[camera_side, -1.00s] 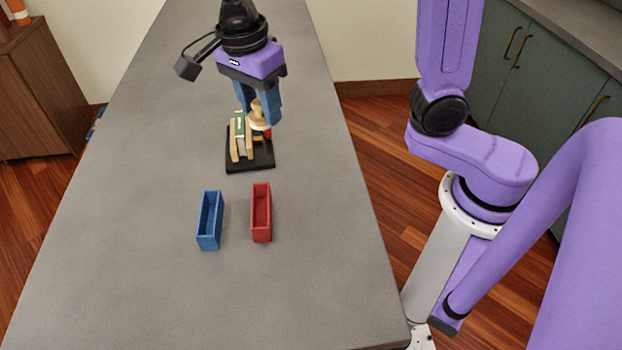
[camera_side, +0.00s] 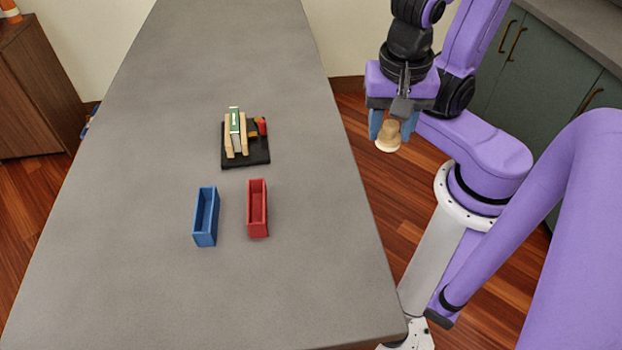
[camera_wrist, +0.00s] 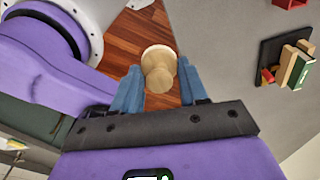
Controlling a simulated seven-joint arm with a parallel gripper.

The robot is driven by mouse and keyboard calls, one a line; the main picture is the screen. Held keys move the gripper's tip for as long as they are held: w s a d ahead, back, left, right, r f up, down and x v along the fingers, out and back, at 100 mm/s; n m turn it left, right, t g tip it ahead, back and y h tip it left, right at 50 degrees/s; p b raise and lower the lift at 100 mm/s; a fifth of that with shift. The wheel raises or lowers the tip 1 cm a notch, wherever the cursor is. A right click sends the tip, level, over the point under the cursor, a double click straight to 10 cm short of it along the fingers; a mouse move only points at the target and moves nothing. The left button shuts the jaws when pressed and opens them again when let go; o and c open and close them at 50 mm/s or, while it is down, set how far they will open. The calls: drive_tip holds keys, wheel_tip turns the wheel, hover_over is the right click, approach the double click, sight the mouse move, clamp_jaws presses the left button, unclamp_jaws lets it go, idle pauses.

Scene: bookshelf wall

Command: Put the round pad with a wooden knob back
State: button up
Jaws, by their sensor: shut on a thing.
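The round pad with a wooden knob (camera_side: 388,141) is pale wood with a wider round end facing down. My gripper (camera_side: 391,127) is shut on it, its blue fingers on either side of the knob. It hangs in the air off the right edge of the table, above the wooden floor. The wrist view also shows the pad (camera_wrist: 158,57) between the tips of my gripper (camera_wrist: 160,88). A black stand (camera_side: 236,160) on the table holds a green book (camera_side: 234,119) between light wooden pieces, with a small red item (camera_side: 262,126) at its right.
A blue open box (camera_side: 205,217) and a red open box (camera_side: 257,208) stand on the grey table (camera_side: 150,270) in front of the black stand. The table is otherwise clear. Green cabinets (camera_side: 540,75) stand at the back right.

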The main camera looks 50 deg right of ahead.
drive_tip(key=shift+s+d+f, duration=0.2)
drive_tip(key=shift+d+f, duration=0.05)
drive_tip(key=shift+d, duration=0.15)
drive_tip(key=w+a+f, duration=0.3)
drive_tip(key=w+f, duration=0.1)
drive_tip(key=w, duration=0.4)
hover_over(311, 179)
drive_tip(key=f, duration=0.5)
drive_tip(key=shift+s+f, duration=0.1)
drive_tip(key=shift+s, duration=0.25)
drive_tip(key=shift+w+a+f, duration=0.2)
drive_tip(key=shift+w+f, duration=0.1)
drive_tip(key=shift+f, duration=1.55)
drive_tip(key=shift+f, duration=0.1)
drive_tip(key=o, duration=1)
